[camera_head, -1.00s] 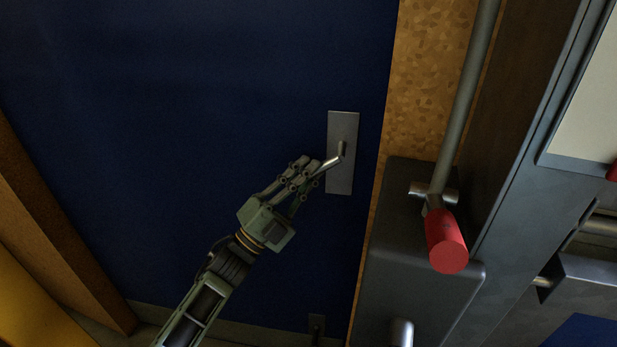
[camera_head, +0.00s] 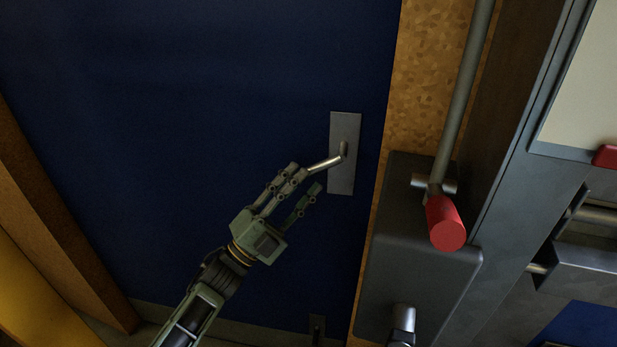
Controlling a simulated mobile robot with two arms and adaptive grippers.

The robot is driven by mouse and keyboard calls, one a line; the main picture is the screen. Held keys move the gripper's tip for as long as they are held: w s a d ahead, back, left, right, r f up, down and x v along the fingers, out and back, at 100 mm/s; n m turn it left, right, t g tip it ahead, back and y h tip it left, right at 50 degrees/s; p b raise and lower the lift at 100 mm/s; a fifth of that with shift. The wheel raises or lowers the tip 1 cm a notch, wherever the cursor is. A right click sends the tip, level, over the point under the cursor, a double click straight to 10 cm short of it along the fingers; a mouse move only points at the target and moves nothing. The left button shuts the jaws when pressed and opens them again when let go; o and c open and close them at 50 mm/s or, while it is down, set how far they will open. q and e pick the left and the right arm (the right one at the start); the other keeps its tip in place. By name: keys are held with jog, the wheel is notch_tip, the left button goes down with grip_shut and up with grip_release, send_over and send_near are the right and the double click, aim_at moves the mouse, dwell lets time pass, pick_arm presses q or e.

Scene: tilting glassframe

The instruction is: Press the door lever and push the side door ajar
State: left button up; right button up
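The side door (camera_head: 190,110) is a dark blue panel filling the left and middle of the view. I see no clear gap at its right edge. A grey plate (camera_head: 342,184) on it carries the silver door lever (camera_head: 326,163), which points left and slightly down. My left gripper (camera_head: 304,180) is just left of and below the lever. Its fingers are spread apart and empty, with the tips close to the lever's free end; whether they touch it I cannot tell. My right gripper is not in view.
A speckled tan strip (camera_head: 425,75) borders the door on the right. A dark grey box (camera_head: 412,245) stands beside it, with a red-ended handle (camera_head: 446,224) on a grey rod. A brown wooden post (camera_head: 60,235) stands at the left.

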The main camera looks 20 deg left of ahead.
pick_arm(q)
jog(key=v, duration=0.9)
jog(key=shift+s+a, duration=0.15)
jog(key=shift+s, duration=0.05)
jog(key=shift+f, duration=0.15)
